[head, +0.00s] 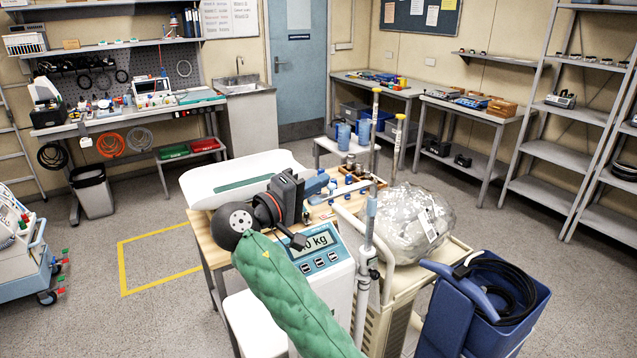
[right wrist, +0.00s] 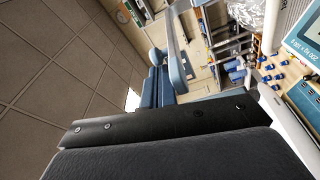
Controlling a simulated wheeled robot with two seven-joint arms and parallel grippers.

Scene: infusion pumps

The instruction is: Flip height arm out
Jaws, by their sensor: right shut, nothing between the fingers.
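The scale (head: 340,283) stands in the middle of the head view, its lit display reading kg, partly covered by my wrist. A slim metal rod (head: 361,292) with a blue collar (head: 371,203) stands upright beside it. I cannot clearly tell which part is the height arm or how it is folded. My right gripper (head: 318,184) reaches in from the front, shut and empty, left of the rod and apart from it. In the right wrist view its blue fingers (right wrist: 153,82) lie together; a blue part on a pale bar (right wrist: 178,76) shows just beyond. My left gripper is not in view.
A clear plastic bag (head: 412,225) lies right of the rod, and a blue bin (head: 522,318) with black hose is at the front right. A white baby scale (head: 225,172) and small bottles are behind my gripper. Open floor lies to the left.

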